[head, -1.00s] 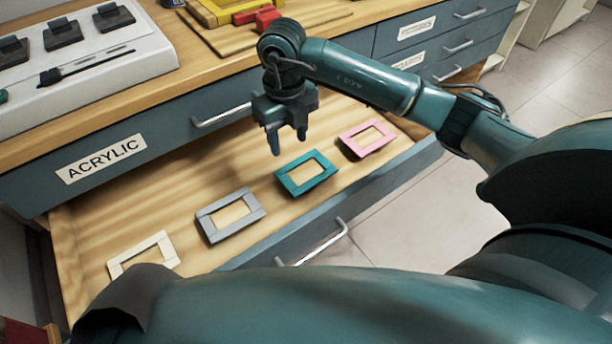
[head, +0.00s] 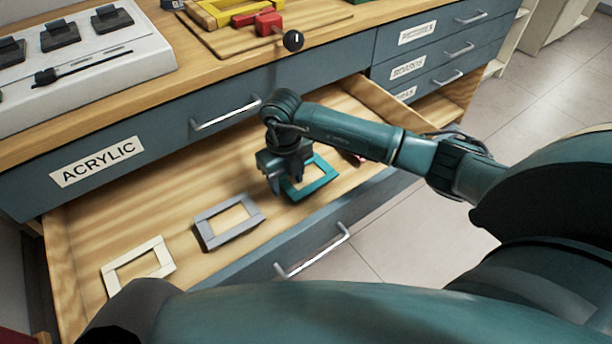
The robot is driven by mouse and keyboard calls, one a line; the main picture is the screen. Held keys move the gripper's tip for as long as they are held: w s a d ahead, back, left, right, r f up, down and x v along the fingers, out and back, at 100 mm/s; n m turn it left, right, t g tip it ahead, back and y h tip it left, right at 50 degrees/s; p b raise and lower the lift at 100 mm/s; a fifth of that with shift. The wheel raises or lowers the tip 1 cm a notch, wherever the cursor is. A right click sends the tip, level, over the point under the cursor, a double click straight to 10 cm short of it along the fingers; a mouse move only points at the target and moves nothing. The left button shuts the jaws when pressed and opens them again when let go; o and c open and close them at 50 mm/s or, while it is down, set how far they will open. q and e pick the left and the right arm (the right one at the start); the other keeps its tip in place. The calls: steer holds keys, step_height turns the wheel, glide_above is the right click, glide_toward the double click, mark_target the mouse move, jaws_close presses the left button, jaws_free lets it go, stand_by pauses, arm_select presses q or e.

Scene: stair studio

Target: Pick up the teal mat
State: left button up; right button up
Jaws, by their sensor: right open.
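The teal mat (head: 323,178) is a flat rectangular frame lying in the open wooden drawer, right of the grey mat. My right gripper (head: 288,187) is open, with its fingers pointing down over the mat's left part. The gripper hides the mat's upper left side. I cannot tell whether the fingertips touch the mat. My left gripper is not in view.
A grey mat (head: 204,228) and a cream mat (head: 112,280) lie to the left in the drawer (head: 95,222). The drawer front has a metal handle (head: 312,257).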

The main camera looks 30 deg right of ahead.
steer(key=shift+c, duration=0.5)
jaws_close()
stand_by(0.3)
